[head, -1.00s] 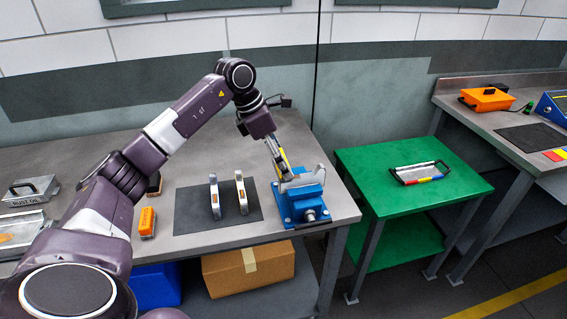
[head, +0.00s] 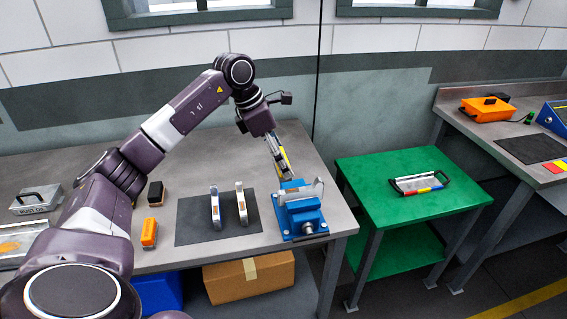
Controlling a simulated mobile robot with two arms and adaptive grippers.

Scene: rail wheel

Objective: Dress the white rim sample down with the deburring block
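A pale grey-white curved piece (head: 303,190), which looks like the rim sample, sits in the jaws of a blue vise (head: 302,218) at the bench's right end. Two similar pale pieces stand upright on a dark mat, one on the left (head: 215,209) and one on the right (head: 241,204). An orange block (head: 149,233) and a black-and-tan block (head: 155,194) lie left of the mat; I cannot tell which is the deburring block. My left gripper (head: 284,166) points down just above and behind the vise. Its fingers are too small to read. My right gripper is out of view.
A green table (head: 364,198) right of the bench bears a framed tool with coloured stripes (head: 419,184). An orange case (head: 487,109) stands on the far-right bench. A metal box (head: 37,199) is at far left. The bench's back middle is clear.

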